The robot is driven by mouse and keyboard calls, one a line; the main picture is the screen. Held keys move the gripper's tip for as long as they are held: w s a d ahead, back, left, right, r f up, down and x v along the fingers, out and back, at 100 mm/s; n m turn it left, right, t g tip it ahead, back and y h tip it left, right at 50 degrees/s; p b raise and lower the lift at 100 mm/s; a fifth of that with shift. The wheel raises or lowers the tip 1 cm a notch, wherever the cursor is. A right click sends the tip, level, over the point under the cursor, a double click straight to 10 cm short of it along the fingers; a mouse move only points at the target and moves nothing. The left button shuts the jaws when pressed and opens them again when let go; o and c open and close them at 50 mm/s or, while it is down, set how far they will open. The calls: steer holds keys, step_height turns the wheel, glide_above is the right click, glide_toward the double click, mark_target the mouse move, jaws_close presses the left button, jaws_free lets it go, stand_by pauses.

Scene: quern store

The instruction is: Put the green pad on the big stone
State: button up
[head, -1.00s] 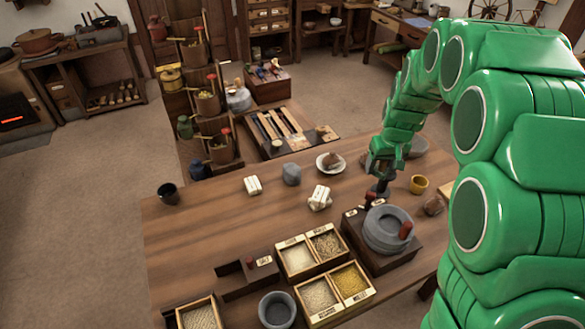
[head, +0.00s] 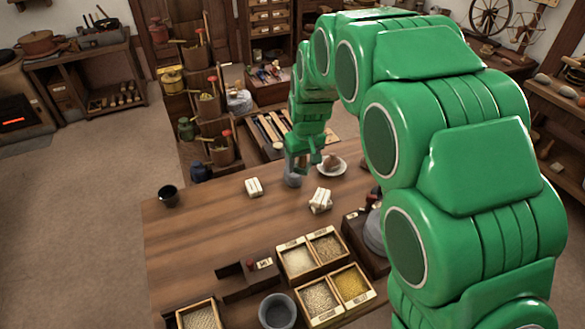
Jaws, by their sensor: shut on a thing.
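My gripper (head: 302,166) is over the back of the table, at the grey stone (head: 293,180), and partly covers it. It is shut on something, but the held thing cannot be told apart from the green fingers. I cannot tell whether the gripper touches the grey stone. The round stone quern (head: 375,232) is at the right of the table, mostly hidden behind my arm. I cannot make out a separate green pad anywhere.
A white plate (head: 343,169) with a brown lump is just right of my gripper. White bundles (head: 320,200), a dark cup (head: 168,195), grain boxes (head: 326,267) and a grey bowl (head: 277,310) stand on the table (head: 205,235). Its left middle is clear.

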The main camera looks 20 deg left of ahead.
steer(key=w+a+f, duration=0.2)
steer(key=w, duration=0.1)
steer(key=w+a+f, duration=0.2)
steer(key=w+f, duration=0.1)
steer(key=w, duration=0.1)
steer(key=w+a+f, duration=0.2)
steer(key=w+f, duration=0.1)
steer(key=shift+w+a+f, duration=0.2)
steer(key=shift+w+a, duration=0.05)
steer(key=shift+a, duration=0.1)
steer(key=shift+w+a+f, duration=0.3)
steer(key=shift+w+f, duration=0.2)
steer(key=shift+f, duration=0.2)
steer(key=shift+w+f, duration=0.1)
steer(key=shift+f, duration=1.45)
steer(key=shift+f, duration=0.15)
steer(key=o, duration=1)
